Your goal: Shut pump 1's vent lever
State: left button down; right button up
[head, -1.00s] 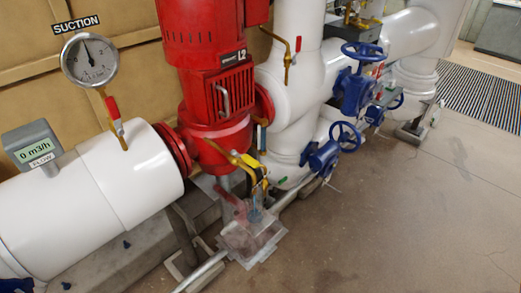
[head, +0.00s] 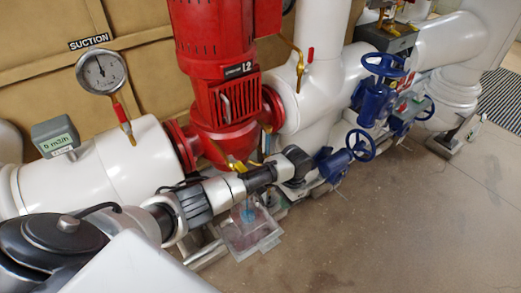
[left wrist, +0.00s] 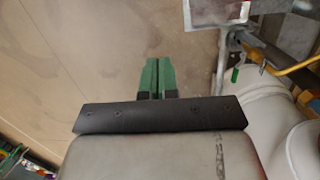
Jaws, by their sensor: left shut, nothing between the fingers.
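A red pump (head: 220,95) with a plate reading L2 stands between white pipes; no pump number is readable. A thin yellow vent line (head: 238,162) leaves its lower side above a clear catch tray (head: 250,235). My left arm covers much of this line, so its lever's position cannot be told. My left gripper (head: 298,165) is at the arm's far end, right of the vent line. In the left wrist view its green fingers (left wrist: 157,76) are shut and empty over floor. A yellow line (left wrist: 296,66) and a small green handle (left wrist: 235,75) show to their right, apart from them.
Blue handwheels (head: 360,145) stand right of my gripper. A red-handled gauge valve (head: 119,108) sits under the suction gauge (head: 101,71), and another red handle (head: 311,53) is on the right pipe. A grey flow meter (head: 55,137) is at left. The floor at right is clear.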

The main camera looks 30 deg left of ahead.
aim_at(238, 165)
pick_arm(q)
jog(key=w+a+r, duration=0.2)
jog(key=a+r, duration=0.1)
jog(key=r, duration=0.4)
jog(key=w+a+r+g+y+p, duration=0.1)
jog(key=w+a+r, duration=0.1)
jog(key=r, duration=0.6)
jog(key=w+a+r+n+g, duration=0.1)
jog(key=w+a+r, duration=0.1)
jog(key=r, duration=0.6)
jog(key=shift+a, duration=0.8)
pick_arm(e)
jog(key=shift+d+r, duration=0.25)
jog(key=shift+r, duration=0.3)
jog(key=shift+d+r, duration=0.2)
jog(key=shift+r, duration=0.3)
pick_arm(q)
jog(key=shift+w+f, duration=0.1)
jog(key=shift+f, duration=0.05)
pick_arm(e)
jog(key=shift+w, duration=0.1)
pick_arm(q)
jog(key=s+a+f+p, duration=0.3)
jog(key=s+f+p, duration=0.1)
jog(key=s+f, duration=0.3)
notch_tip(238, 165, down, 2)
jog(key=shift+f, duration=0.1)
pick_arm(e)
notch_tip(238, 165, up, 4)
jog(key=shift+a+f, duration=0.15)
